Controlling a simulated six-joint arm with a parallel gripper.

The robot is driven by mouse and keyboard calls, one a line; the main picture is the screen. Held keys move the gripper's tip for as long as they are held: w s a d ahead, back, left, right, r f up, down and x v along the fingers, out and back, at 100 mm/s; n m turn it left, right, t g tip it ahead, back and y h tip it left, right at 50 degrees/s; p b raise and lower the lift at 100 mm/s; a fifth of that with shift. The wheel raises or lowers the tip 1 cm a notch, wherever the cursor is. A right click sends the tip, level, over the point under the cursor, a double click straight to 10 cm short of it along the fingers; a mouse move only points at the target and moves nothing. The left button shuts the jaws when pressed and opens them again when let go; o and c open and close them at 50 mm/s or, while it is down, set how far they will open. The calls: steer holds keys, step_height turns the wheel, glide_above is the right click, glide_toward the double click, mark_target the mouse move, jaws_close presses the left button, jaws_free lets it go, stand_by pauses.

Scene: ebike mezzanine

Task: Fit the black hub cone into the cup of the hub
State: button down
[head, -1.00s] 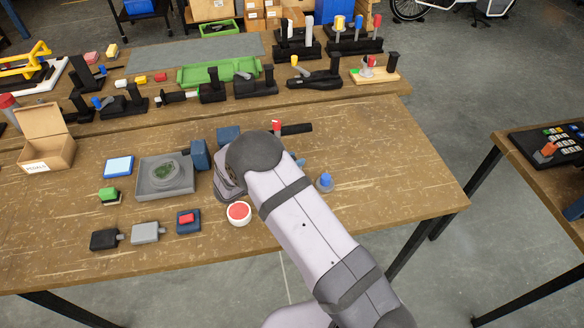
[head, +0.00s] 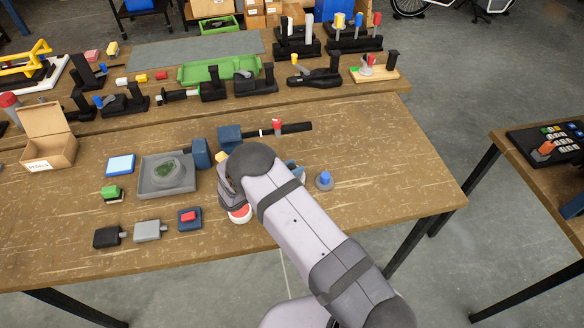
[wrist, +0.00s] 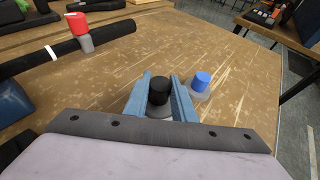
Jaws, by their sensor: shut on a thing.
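The black hub cone (wrist: 159,90), a black knob over a grey base, sits between the two blue fingers of my gripper (wrist: 160,98) in the wrist view. My gripper is shut on it; whether its base touches the table cannot be told. In the head view my arm hides the cone, and only a little blue of my gripper (head: 294,168) shows.
A similar blue-topped piece (wrist: 201,82) stands just right of my gripper. A red-topped piece (wrist: 78,29) stands by a black tube (wrist: 50,55). A red button (head: 240,213) is partly under my arm. The table's right end (head: 400,180) is clear.

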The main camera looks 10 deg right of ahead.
steer(key=shift+f, duration=0.15)
steer(key=c, duration=1.5)
jaws_free()
steer(key=shift+r, duration=0.25)
steer(key=shift+b+v, duration=2.15)
steer(key=shift+v, duration=3.85)
steer(key=shift+s+d, duration=0.1)
